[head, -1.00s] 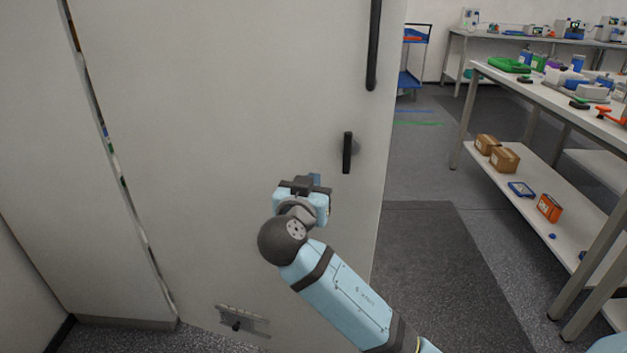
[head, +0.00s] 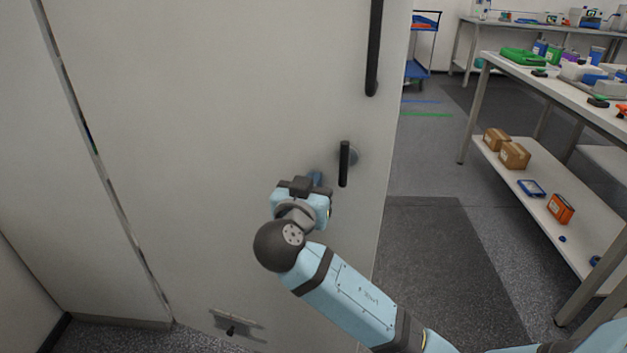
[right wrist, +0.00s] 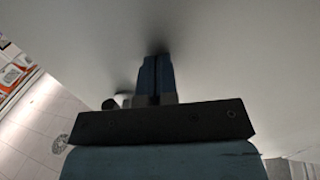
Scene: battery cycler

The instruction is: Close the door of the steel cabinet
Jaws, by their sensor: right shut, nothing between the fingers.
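The steel cabinet's door (head: 215,130) is a large pale panel filling the left and middle of the head view. A long dark bar handle (head: 374,50) and a short dark lever handle (head: 344,163) are near its right edge. A narrow gap runs down its left side, with a little colour showing through. My right gripper (head: 315,178) is at the door face, just left of the lever. In the right wrist view its blue fingers (right wrist: 157,78) are shut and empty, tips at the pale surface; contact is hard to tell. My left gripper is out of view.
A bench (head: 535,75) with lab items stands at the right; its lower shelf holds cardboard boxes (head: 514,155) and an orange case (head: 560,208). A blue cart (head: 417,70) is behind. Dark floor mat (head: 440,260) lies clear between door and bench.

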